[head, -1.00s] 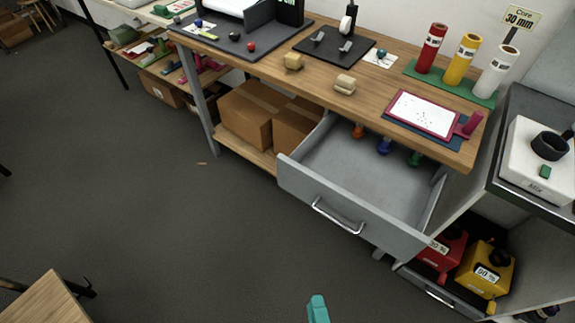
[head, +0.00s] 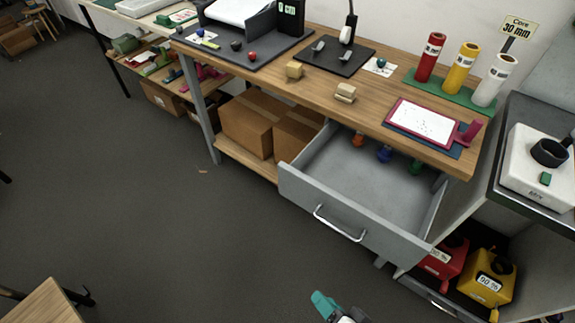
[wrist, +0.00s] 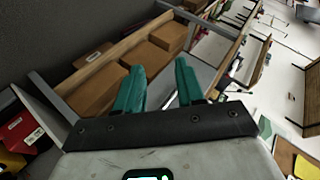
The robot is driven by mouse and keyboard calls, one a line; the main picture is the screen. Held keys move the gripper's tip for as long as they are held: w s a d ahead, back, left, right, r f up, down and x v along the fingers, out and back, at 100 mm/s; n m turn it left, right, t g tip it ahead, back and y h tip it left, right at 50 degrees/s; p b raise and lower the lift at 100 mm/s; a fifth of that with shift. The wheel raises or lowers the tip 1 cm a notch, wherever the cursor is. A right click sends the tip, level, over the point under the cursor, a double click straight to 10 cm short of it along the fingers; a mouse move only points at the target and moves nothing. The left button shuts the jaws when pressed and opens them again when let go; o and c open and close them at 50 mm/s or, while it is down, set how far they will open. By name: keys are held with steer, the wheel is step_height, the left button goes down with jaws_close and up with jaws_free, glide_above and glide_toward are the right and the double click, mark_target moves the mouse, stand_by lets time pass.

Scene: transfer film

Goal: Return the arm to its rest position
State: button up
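My gripper (wrist: 159,72) shows in the wrist view as two teal fingers held apart, with nothing between them. In the head view only a teal finger and a bit of the dark and light gripper body (head: 325,304) show at the bottom edge. The gripper appears over the floor in front of the open drawer (head: 347,215), apart from the bench. The rest of my arm is out of the head view.
The grey drawer stands pulled out under the wooden bench (head: 268,70). Cardboard boxes (head: 252,122) sit on the lower shelf. Red (head: 446,259) and yellow (head: 487,277) containers stand low at right. A wooden surface (head: 45,305) is at lower left. The floor between is clear.

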steer(key=s+d+r+n+g+h, duration=0.2)
steer(key=s+d+g+h, duration=0.1)
steer(key=d, duration=0.6)
steer(key=s+d+r+n+g+h, duration=0.2)
steer(key=s+d+g, duration=0.3)
steer(key=d, duration=0.4)
steer(key=shift+s+d+n+g+h, duration=0.3)
steer(key=shift+s+n+h, duration=0.35)
steer(key=shift+s, duration=0.25)
